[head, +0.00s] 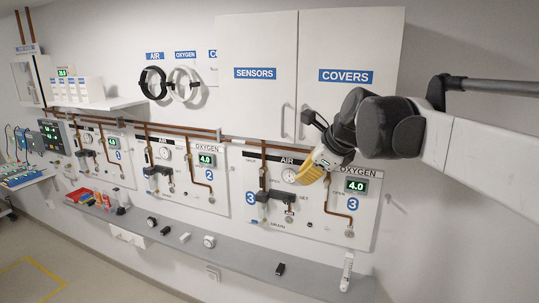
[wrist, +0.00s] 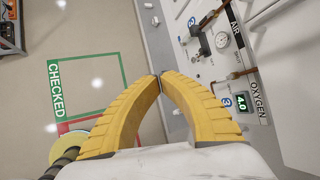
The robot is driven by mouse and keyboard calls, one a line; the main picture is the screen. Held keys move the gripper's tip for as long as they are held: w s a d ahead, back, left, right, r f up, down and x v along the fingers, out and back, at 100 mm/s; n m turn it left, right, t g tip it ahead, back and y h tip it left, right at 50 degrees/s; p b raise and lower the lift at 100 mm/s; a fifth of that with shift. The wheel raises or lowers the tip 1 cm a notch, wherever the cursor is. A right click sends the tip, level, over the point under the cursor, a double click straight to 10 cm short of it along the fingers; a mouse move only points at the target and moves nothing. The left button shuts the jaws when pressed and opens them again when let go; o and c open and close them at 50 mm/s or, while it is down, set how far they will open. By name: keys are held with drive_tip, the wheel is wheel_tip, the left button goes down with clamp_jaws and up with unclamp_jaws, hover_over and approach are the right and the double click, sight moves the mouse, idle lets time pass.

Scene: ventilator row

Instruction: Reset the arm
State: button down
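My gripper (head: 312,168) is at the right in the head view, in front of the upper part of panel 3 (head: 340,222). In the wrist view its two curved yellow fingers (wrist: 160,76) come together at the tips, with nothing visible held between them. The arm reaches in from the right edge of the head view, bent near the COVERS cabinet door (head: 347,60). The wrist view shows panel 3 on the right, with its green 4.0 display (wrist: 241,103) and a round gauge (wrist: 221,40).
A long grey shelf (head: 225,255) below the panels carries several small parts, coloured bins (head: 80,195) and a white handheld item (head: 347,270). The SENSORS cabinet (head: 255,100) is above. In the wrist view, a green CHECKED square (wrist: 90,85) marks the open floor.

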drive_tip(key=s+d+f+n+h+b, duration=0.1)
drive_tip(key=s+d+f+n+b, duration=0.1)
drive_tip(key=s+f+n+b, duration=0.5)
drive_tip(key=s+d+f+n+h+b, duration=0.1)
drive_tip(key=s+d+f+n+b, duration=0.2)
drive_tip(key=s+f, duration=0.9)
drive_tip(key=s+d+f+n+h+b, duration=0.2)
drive_tip(key=s+f+n+b, duration=0.7)
drive_tip(key=f, duration=1.3)
drive_tip(key=d+n+b, duration=0.1)
drive_tip(key=n, duration=0.2)
drive_tip(key=shift+s+d+f+b, duration=0.2)
drive_tip(key=shift+s+d+b, duration=0.05)
drive_tip(key=shift+s+b, duration=0.1)
